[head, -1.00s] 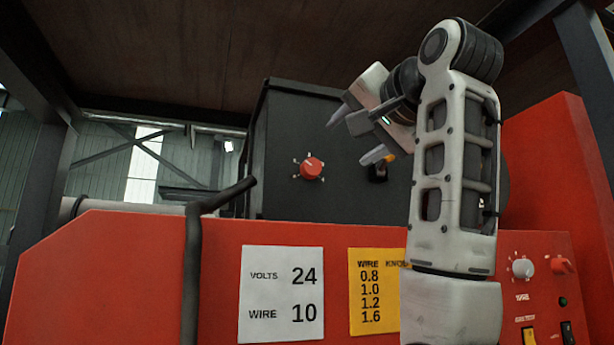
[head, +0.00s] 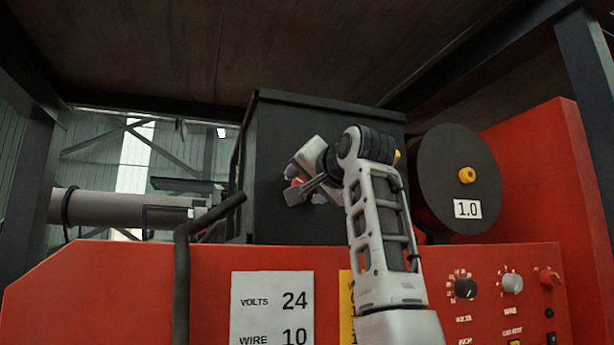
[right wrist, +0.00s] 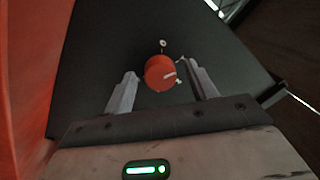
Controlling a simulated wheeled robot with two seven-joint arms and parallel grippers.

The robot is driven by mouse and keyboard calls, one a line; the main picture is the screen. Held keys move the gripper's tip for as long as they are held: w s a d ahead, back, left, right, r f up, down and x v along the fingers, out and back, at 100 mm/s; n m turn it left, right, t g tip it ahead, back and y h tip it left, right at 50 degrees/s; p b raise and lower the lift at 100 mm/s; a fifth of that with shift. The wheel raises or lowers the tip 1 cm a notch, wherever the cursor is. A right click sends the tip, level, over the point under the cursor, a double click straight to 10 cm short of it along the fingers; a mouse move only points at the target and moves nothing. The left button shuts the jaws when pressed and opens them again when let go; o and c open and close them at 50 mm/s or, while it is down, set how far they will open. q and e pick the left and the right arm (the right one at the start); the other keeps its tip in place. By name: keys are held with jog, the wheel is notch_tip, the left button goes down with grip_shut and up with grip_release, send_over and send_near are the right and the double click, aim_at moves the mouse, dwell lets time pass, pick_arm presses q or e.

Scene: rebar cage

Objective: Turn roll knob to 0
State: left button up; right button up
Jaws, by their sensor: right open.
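The round red knob (right wrist: 157,76) is on the dark front of the black box (head: 300,120). In the right wrist view it lies between the two fingers of my right gripper (right wrist: 161,70), with a visible gap on each side. A white line on the knob points right in that view, near a small white mark on the panel. A white ring mark lies above the knob. In the head view my right gripper (head: 292,188) is in front of the box and mostly covers the knob. My right gripper is open. My left gripper is not in view.
A dark spool labelled 1.0 (head: 440,175) with a yellow hub is right of the box. The red machine body (head: 120,290) carries a white card (head: 271,310) reading volts 24, wire 10. Dials (head: 466,289) and switches are at lower right. A grey pipe (head: 110,208) is at left.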

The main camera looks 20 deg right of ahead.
jog(key=c, duration=1)
jog(key=shift+n, duration=0.3)
jog(key=n, duration=1)
jog(key=shift+r+n+g+h, duration=0.1)
jog(key=shift+n+g+h, duration=0.2)
jog(key=shift+n+g, duration=0.1)
